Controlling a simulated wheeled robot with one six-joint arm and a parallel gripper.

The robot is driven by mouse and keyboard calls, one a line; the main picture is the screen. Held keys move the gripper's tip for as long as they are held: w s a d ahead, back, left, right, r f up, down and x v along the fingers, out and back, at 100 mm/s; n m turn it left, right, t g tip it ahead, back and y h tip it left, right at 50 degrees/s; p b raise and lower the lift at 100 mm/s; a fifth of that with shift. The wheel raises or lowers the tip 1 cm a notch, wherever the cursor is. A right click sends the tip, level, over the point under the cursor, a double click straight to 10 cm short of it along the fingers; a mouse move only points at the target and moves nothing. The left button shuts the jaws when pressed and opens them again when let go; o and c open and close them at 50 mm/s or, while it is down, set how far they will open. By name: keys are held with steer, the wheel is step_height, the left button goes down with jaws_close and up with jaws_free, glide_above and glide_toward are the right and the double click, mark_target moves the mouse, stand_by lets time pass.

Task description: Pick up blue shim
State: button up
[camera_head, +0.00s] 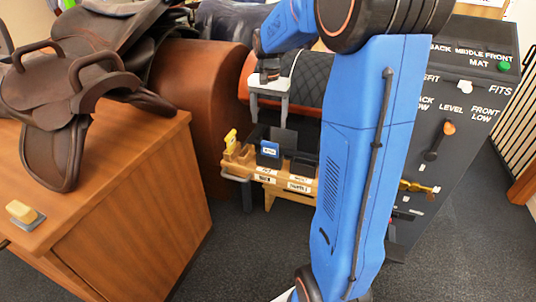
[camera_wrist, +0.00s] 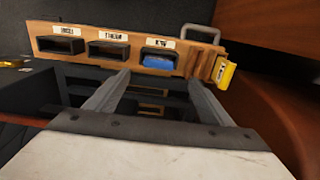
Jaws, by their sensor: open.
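The blue shim (camera_head: 269,149) stands in a dark slot of the wooden rack (camera_head: 243,163) in the head view. In the wrist view only a low blue part of the shim (camera_wrist: 158,66) shows in the slot's mouth. My gripper (camera_head: 269,112) is open and empty, pointing down above the rack. In the wrist view the two grey fingers of my gripper (camera_wrist: 156,80) reach toward the rack, one to each side of the blue shim. They appear apart from it.
A yellow piece (camera_head: 230,140) sits at the rack's left end. Two further slots of the rack (camera_wrist: 108,49) look empty. A brown saddle (camera_head: 75,60) rests on a wooden cabinet (camera_head: 150,150) at left. A dark control panel (camera_head: 460,110) stands at right.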

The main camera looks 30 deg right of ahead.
mark_target(270, 142)
steer(key=f, duration=1.2)
steer(key=shift+d+f, duration=0.2)
steer(key=shift+f, duration=0.2)
steer(key=shift+c, duration=0.6)
steer(key=c, duration=1)
